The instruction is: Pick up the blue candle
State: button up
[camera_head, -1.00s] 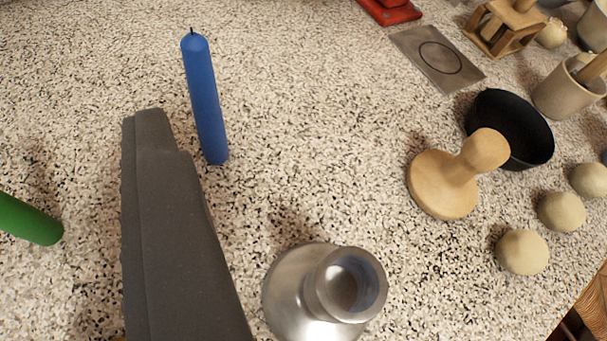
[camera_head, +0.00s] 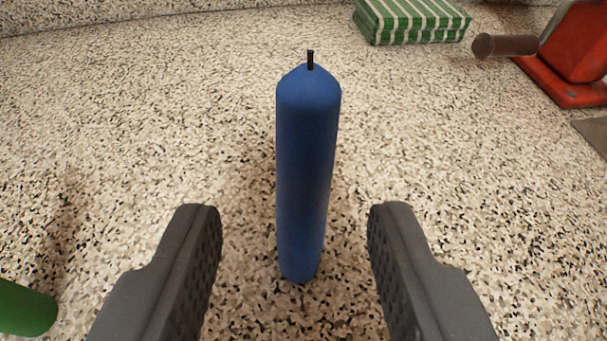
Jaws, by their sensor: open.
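The blue candle (camera_head: 306,170) stands upright on the speckled counter in the middle of the view, with a short black wick on top. My gripper (camera_head: 295,225) is open, one dark finger to the left of the candle and one to the right. A gap of bare counter shows between the candle and each finger, so neither appears to touch it. In this view the candle rises between the two fingertips, its whole length visible. I cannot tell exactly how far the fingers reach along its depth.
A green cylinder (camera_head: 25,308) lies at the lower left edge. A green and white striped box (camera_head: 412,20) is at the back, and a red object (camera_head: 577,55) with a brown handle is at the back right. The counter around the candle is clear.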

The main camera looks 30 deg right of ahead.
aim_at(306, 202)
jog(key=shift+d+r+x, duration=0.1)
jog(key=shift+r+x, duration=0.05)
jog(key=shift+x, duration=1)
jog(key=shift+d+r+x, duration=0.15)
jog(key=shift+x, duration=1)
jog(key=shift+w+d+f, duration=0.15)
jog(key=shift+w+f, duration=0.05)
jog(key=shift+w, duration=0.25)
grip_shut()
